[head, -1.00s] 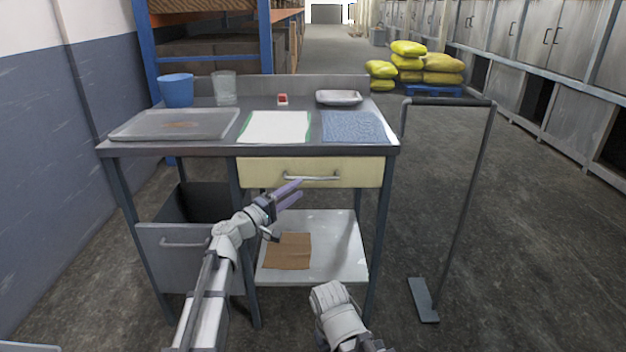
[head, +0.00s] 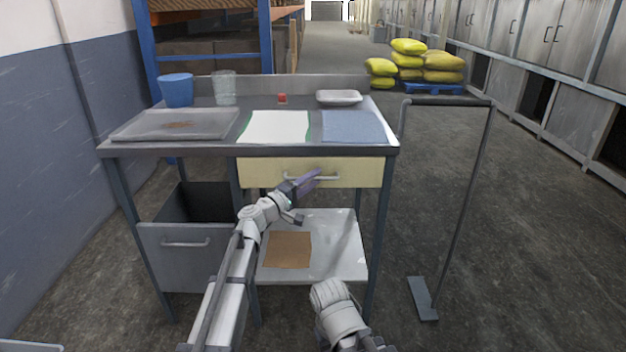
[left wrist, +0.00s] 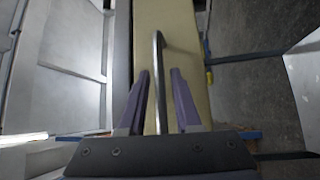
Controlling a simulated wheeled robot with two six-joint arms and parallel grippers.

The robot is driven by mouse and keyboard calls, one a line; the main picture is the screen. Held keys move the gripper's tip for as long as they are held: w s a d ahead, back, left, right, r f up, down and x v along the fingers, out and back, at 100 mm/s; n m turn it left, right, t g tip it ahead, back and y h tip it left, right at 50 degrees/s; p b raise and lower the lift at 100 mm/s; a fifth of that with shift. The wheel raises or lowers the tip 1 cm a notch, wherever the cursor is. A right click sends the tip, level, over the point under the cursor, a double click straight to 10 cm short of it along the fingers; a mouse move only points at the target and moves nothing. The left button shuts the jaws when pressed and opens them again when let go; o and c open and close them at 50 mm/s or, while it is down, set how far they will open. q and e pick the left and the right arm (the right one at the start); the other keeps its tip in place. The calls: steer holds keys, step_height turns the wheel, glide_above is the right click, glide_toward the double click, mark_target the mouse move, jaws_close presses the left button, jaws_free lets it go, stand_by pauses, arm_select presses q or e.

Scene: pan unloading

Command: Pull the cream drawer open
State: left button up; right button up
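The cream drawer (head: 354,172) is shut under the right part of the bench top. Its metal bar handle (head: 328,178) runs across its front. My left gripper (head: 312,180) is right in front of the handle in the head view. In the left wrist view the left gripper (left wrist: 160,88) is open. Its two purple fingers stand on either side of the handle bar (left wrist: 158,75), with gaps visible on both sides. The cream drawer front (left wrist: 182,40) lies behind the bar. Of my right arm only a pale link shows at the bottom of the head view; its gripper is out of view.
A grey open bin drawer (head: 185,255) sticks out at the lower left. A lower shelf (head: 335,240) holds a brown sheet (head: 288,250). A metal stand (head: 470,200) is at the right. The bench top carries a blue cup (head: 177,91), a tray (head: 140,126) and cloths.

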arm_select(q)
jaws_close()
stand_by(1.1)
